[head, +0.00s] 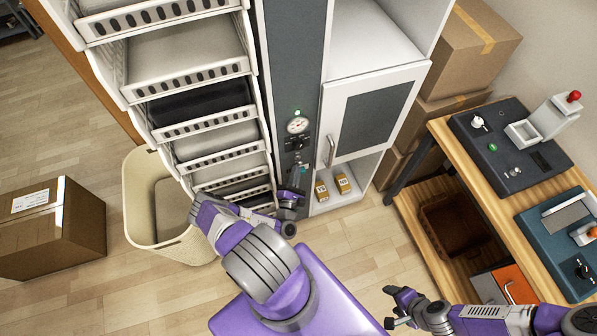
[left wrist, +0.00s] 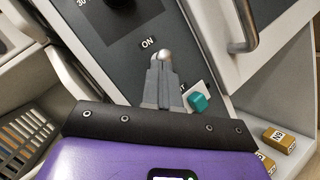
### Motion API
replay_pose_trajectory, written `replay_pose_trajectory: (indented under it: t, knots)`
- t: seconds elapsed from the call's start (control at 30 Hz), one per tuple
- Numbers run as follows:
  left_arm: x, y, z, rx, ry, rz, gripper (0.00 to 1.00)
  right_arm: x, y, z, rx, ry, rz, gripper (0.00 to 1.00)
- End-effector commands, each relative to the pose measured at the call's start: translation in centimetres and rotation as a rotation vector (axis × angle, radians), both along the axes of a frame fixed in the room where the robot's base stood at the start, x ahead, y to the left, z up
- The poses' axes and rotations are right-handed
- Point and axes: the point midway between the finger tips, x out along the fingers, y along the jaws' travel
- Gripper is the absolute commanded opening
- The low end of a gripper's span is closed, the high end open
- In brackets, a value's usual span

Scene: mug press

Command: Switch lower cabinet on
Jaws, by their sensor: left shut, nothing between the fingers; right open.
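The dark control panel (head: 293,55) is a tall column beside the white cabinet (head: 372,110). In the left wrist view a silver rounded lever tip (left wrist: 166,53) stands on the panel (left wrist: 122,42), just under the word ON. My left gripper (left wrist: 161,72) is shut and empty, its fingertips right at this lever; I cannot tell if they touch. The gripper hides the lever's lower part, so its position is unclear. In the head view my left gripper (head: 291,192) is low at the panel. My right gripper (head: 392,307) is open and empty, away from the panel, near the workbench.
A teal switch (left wrist: 199,102) on a white plate is right of my left fingers. A gauge (head: 297,125) and a green light (head: 296,112) are higher on the panel. The cabinet handle (head: 331,150) is close on the right. A bin (head: 150,205) and workbench (head: 470,160) flank the floor.

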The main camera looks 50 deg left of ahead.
Motion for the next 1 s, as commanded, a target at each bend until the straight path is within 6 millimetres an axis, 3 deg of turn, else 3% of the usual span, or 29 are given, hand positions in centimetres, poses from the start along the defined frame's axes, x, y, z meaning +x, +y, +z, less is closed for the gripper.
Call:
replay_pose_trajectory:
  t: [0.27, 0.47, 0.8, 1.0]
  knots:
    - [-0.2, 0.0, -0.5, 0.001, 0.001, -0.001, 0.0, 0.0, 0.0, -0.3, 0.0, 0.0, 0.0, 0.63]
    - [-1.5, -0.1, -3.0, 0.001, 0.002, -0.011, 0.0, 0.0, 0.0, -1.6, 0.0, 0.0, 0.0, 0.63]
    - [-7.3, -4.3, -4.7, -0.001, 0.002, -0.011, 0.0, 0.0, 0.0, -1.1, 0.0, 0.0, 0.0, 0.63]
    - [-9.0, -5.6, -5.2, 0.0, 0.001, -0.012, 0.0, 0.0, 0.0, -1.1, 0.0, 0.0, 0.0, 0.63]
